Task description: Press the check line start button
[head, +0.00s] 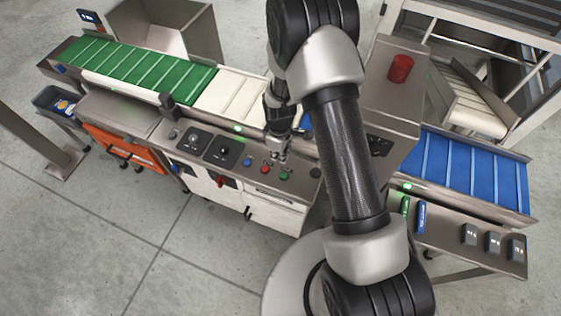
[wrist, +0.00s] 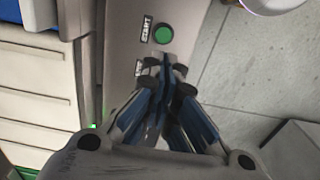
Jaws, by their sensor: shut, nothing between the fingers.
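A round green button (wrist: 164,34) with a START label (wrist: 147,28) sits on a grey metal panel in the wrist view. In the head view, a green button (head: 284,175) sits at the right of a short row with a red button (head: 264,169) and a blue one (head: 247,162). My gripper (wrist: 166,72) is shut and empty, pointing down at the panel, with its tips just below the green button in the wrist picture. In the head view my gripper (head: 281,155) is just above and behind the row. The fingers partly hide a second label (wrist: 139,68).
Two dark dial plates (head: 222,150) lie left of the buttons. A green belt (head: 140,68) and a blue belt (head: 470,170) flank the panel. A red cylinder (head: 400,68) stands on a box at the back right. The floor in front is clear.

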